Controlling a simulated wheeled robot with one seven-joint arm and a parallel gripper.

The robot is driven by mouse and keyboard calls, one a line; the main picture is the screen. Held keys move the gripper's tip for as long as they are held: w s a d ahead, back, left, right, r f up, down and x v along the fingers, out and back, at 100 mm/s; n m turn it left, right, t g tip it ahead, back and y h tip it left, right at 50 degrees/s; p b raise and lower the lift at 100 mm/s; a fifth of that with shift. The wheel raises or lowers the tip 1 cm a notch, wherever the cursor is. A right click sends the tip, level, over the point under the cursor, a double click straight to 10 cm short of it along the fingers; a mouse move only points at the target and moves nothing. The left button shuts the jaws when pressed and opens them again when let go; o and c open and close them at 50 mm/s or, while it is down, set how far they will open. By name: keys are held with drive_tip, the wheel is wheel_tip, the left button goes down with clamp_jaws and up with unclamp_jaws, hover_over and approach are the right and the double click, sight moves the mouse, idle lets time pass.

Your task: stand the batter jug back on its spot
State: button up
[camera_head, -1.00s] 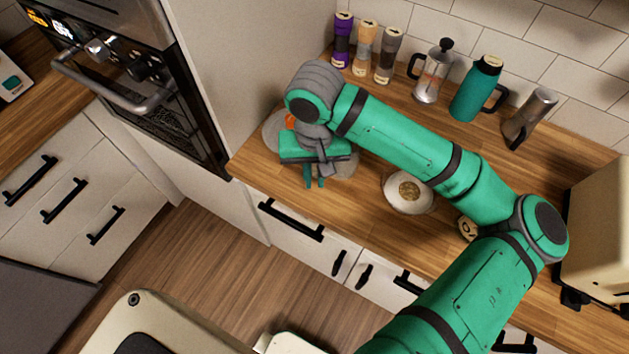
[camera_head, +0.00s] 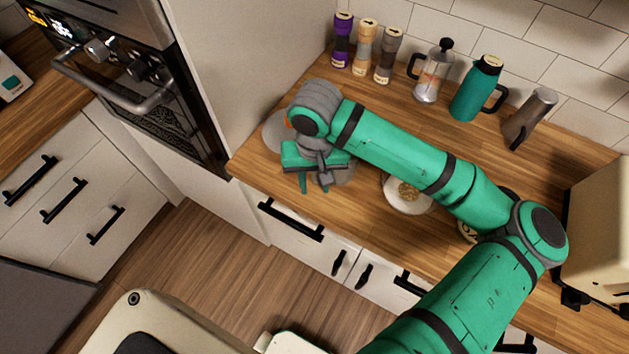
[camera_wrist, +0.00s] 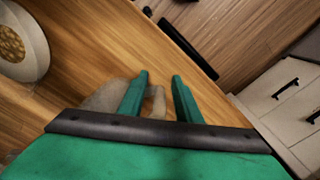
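My gripper (camera_head: 313,184) is low over the counter's front left part, pointing down. Its two teal fingers stand apart in the wrist view (camera_wrist: 161,78), so it is open. A grey, rounded thing (camera_wrist: 103,97) shows beside and behind the left finger, with a narrow upright piece between the fingers. It may be the batter jug and its handle, but my gripper hides most of it. In the head view a grey round surface (camera_head: 346,176) shows just right of my gripper. I cannot tell whether it is the jug or its spot.
A plate (camera_head: 394,204) with a round waffle-like item lies right of my gripper. A grey disc (camera_head: 273,133) lies behind left. Several bottles, a press (camera_head: 431,84), a teal flask (camera_head: 474,92) and a grey vessel (camera_head: 530,117) stand along the wall. The tall oven cabinet is close on the left.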

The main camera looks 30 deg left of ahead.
wheel_tip(320, 180, up, 12)
drive_tip(key=shift+r, duration=0.15)
idle(0.5)
idle(0.5)
